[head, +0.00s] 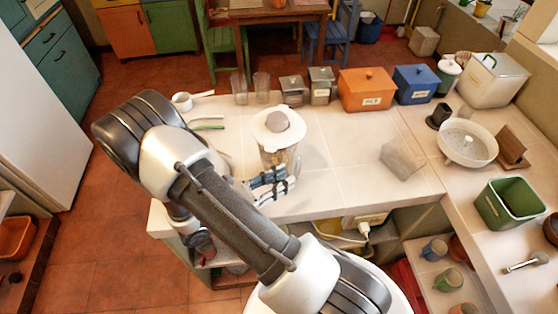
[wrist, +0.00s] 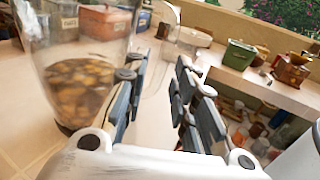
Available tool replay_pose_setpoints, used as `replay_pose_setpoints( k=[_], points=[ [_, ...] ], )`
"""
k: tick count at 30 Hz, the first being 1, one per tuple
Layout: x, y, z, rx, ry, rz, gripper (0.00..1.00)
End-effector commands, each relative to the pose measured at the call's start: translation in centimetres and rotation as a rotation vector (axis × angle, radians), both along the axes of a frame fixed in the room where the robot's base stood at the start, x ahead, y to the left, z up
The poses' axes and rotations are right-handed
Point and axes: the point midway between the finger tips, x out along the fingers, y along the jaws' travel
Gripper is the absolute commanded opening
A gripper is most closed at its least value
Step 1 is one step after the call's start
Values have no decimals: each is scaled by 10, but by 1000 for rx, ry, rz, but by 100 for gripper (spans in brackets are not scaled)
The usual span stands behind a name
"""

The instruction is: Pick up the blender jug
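The blender jug (head: 277,155) stands on the tiled counter in the head view, with a white lid (head: 279,126) and a grey cap on top. In the wrist view the clear jug (wrist: 78,65) fills the left side, with brown chunks in its lower part. Its clear handle (wrist: 174,32) reaches rightward behind the fingertips. My gripper (head: 270,184) is just in front of the jug's lower part. In the wrist view my gripper (wrist: 160,95) is open, with nothing held between the fingers. The left finger overlaps the jug's edge; I cannot tell if they touch.
Glasses, canisters, an orange box (head: 366,91) and a blue box (head: 416,84) line the counter's back. A translucent block (head: 402,160) lies to the jug's right. A white bowl (head: 467,145) and a green bin (head: 511,205) stand farther right. Counter between jug and block is clear.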

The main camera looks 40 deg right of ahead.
Motion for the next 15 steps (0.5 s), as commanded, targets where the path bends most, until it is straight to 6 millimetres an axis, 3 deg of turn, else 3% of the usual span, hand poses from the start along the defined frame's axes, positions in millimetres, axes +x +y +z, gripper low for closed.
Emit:
replay_pose_setpoints(
  k=[15],
  points=[
    [-10, -53, -4, 0, 0, 0, 25]
  ],
)
